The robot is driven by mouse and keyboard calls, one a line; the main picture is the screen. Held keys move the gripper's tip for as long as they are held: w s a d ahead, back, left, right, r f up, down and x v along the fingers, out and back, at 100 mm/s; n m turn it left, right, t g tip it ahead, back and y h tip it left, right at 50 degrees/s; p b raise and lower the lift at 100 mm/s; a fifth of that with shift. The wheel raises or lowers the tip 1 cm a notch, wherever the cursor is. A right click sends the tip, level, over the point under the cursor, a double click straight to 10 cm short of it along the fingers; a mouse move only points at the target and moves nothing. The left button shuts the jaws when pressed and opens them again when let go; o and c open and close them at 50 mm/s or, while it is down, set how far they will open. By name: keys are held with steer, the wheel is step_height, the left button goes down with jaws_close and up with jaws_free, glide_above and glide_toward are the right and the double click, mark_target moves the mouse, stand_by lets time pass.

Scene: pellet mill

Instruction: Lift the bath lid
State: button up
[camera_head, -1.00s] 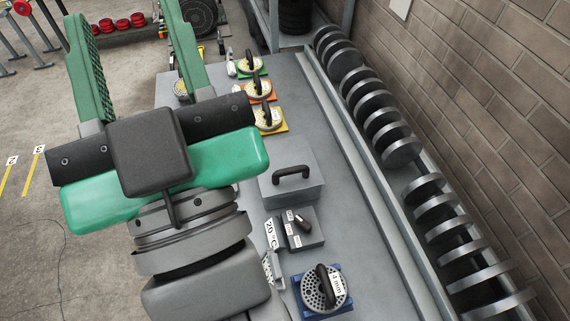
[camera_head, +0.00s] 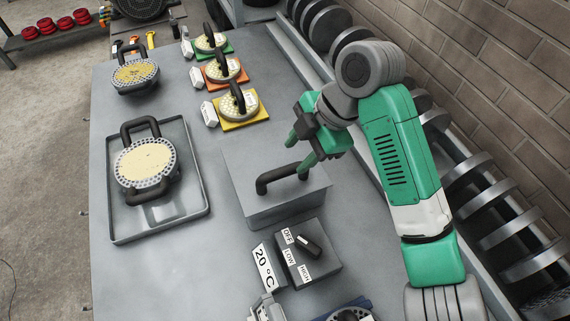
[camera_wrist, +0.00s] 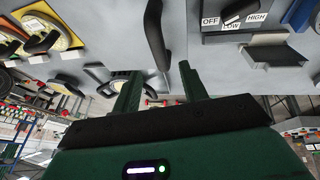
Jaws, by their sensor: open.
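The bath lid (camera_head: 238,172) is a flat grey cover on a grey box in the middle of the bench, and it sits closed. Its black bar handle (camera_head: 266,182) stands up from the top; the handle also shows in the wrist view (camera_wrist: 156,35). My gripper (camera_head: 298,154) is open and empty, with its green fingers at the handle's far right end. In the wrist view my gripper (camera_wrist: 160,80) has one finger on each side of the handle in the picture. I cannot tell whether they touch it.
A control box (camera_head: 308,262) marked OFF, LOW and HIGH and a 20 °C display (camera_head: 264,266) stand in front. A tray (camera_head: 116,222) holding a perforated disc (camera_head: 146,163) lies left. Discs on coloured plates (camera_head: 240,125) stand behind. A weight rack (camera_head: 478,188) runs along the right.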

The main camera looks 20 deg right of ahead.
mark_target(282, 170)
steer(key=x, duration=0.6)
steer(key=shift+w+a+f, duration=0.1)
steer(key=shift+a+f, duration=0.05)
steer(key=shift+f, duration=0.05)
steer(key=shift+r, duration=0.1)
jaws_close()
